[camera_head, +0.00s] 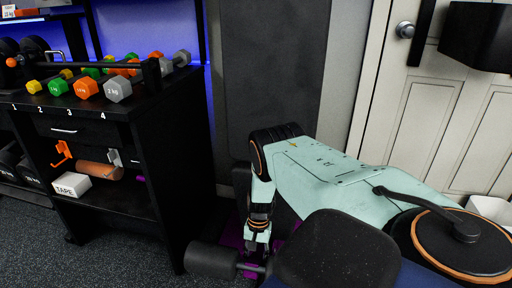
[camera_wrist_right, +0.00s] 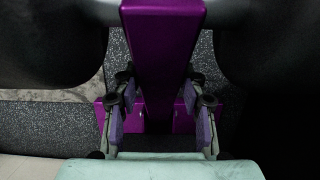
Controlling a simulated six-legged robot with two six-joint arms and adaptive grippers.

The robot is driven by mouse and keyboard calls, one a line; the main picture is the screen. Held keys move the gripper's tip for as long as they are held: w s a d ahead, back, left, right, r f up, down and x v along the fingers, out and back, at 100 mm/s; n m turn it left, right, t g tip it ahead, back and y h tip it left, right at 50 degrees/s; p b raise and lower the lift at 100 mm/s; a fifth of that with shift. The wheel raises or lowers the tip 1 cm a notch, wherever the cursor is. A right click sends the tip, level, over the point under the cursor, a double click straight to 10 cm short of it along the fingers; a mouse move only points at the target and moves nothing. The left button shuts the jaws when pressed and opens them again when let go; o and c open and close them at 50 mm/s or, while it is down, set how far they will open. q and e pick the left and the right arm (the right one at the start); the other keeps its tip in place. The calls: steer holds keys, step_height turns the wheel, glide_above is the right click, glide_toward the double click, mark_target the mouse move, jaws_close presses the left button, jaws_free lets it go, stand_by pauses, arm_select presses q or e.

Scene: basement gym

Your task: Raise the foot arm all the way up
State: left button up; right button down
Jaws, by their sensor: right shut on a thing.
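The foot arm is a purple bar (camera_wrist_right: 162,35) running down the middle of the right wrist view. Dark rounded shapes, seemingly its foam rollers, flank it on the left (camera_wrist_right: 50,45) and right (camera_wrist_right: 270,45). My right gripper (camera_wrist_right: 163,105) has a finger on each side of the bar and is shut on it. In the head view my right gripper (camera_head: 258,238) reaches down behind the black pad (camera_head: 335,252), beside a black roller (camera_head: 212,262). Only bits of purple show there; most of the foot arm is hidden. My left gripper is out of view.
A black rack (camera_head: 130,130) with small colored dumbbells (camera_head: 87,88) stands at left. Its lower shelf holds a white TAPE box (camera_head: 71,185). A dark panel (camera_head: 268,70) stands against the wall behind my arm. A white door (camera_head: 400,120) is at right.

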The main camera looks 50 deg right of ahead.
mark_target(258, 254)
steer(key=c, duration=1.1)
jaws_free()
steer(key=shift+w+d+r, duration=0.1)
steer(key=shift+w+d, duration=0.05)
steer(key=shift+w, duration=0.1)
steer(key=o, duration=0.4)
steer(key=shift+s, duration=0.2)
steer(key=shift+c, duration=0.2)
steer(key=v, duration=1.2)
